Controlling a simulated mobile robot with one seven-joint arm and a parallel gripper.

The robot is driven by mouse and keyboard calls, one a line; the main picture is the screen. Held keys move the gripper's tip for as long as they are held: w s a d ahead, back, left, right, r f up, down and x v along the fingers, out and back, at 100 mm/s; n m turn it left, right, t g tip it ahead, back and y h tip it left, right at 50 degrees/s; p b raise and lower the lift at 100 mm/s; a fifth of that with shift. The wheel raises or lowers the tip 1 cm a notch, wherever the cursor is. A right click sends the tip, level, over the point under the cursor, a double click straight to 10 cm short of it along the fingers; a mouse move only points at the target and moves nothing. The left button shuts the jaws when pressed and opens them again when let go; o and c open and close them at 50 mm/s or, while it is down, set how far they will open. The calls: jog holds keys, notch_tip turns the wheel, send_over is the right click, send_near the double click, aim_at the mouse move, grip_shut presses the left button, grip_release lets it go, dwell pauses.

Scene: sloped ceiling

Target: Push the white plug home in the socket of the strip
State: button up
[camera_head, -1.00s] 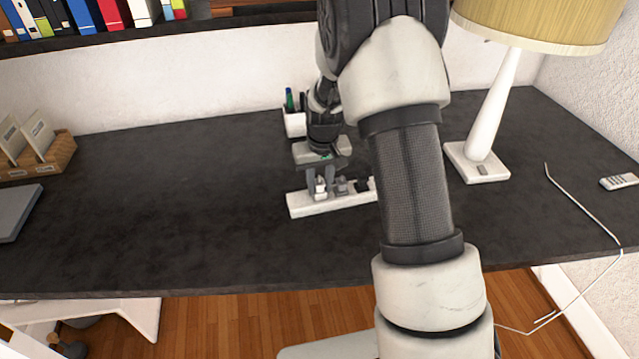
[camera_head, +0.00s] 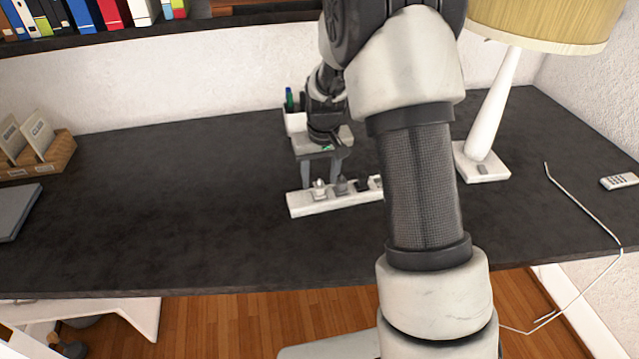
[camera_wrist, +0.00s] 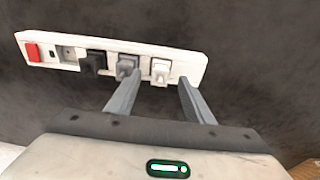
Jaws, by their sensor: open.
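The white power strip (camera_head: 300,206) lies on the dark desk; it also shows in the wrist view (camera_wrist: 190,66). The white plug (camera_head: 319,188) stands in the strip's end socket, and it also shows in the wrist view (camera_wrist: 160,71). I cannot tell how deep it sits. A grey plug (camera_wrist: 127,67) and a black plug (camera_wrist: 93,63) stand beside it. My gripper (camera_head: 320,181) is open and empty, just above and behind the white plug. In the wrist view its fingers (camera_wrist: 158,82) are spread to either side of the white plug, the left one close to the grey plug.
The strip has a red switch (camera_wrist: 33,52) and an empty socket (camera_wrist: 67,54). A white pen holder (camera_head: 294,121) stands behind my gripper. A lamp (camera_head: 482,160) stands to the right.

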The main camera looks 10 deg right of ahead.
notch_tip(320, 180, up, 14)
jog(key=s+p, duration=0.1)
jog(key=s, duration=0.1)
jog(key=shift+d+f, duration=0.1)
notch_tip(320, 180, up, 8)
jog(key=f+p, duration=0.1)
jog(key=p, duration=0.2)
send_over(322, 202)
jog(key=s, duration=0.4)
jog(key=s+r+t+p, duration=0.2)
jog(key=s+r, duration=0.5)
jog(key=s, duration=0.4)
jog(key=s+r+t+p, duration=0.1)
jog(key=s+r+p, duration=0.4)
jog(key=s, duration=0.6)
notch_tip(322, 202, up, 2)
jog(key=shift+s+r+m+t, duration=0.1)
jog(key=shift+s+m+t, duration=0.1)
jog(key=shift+m+t, duration=0.2)
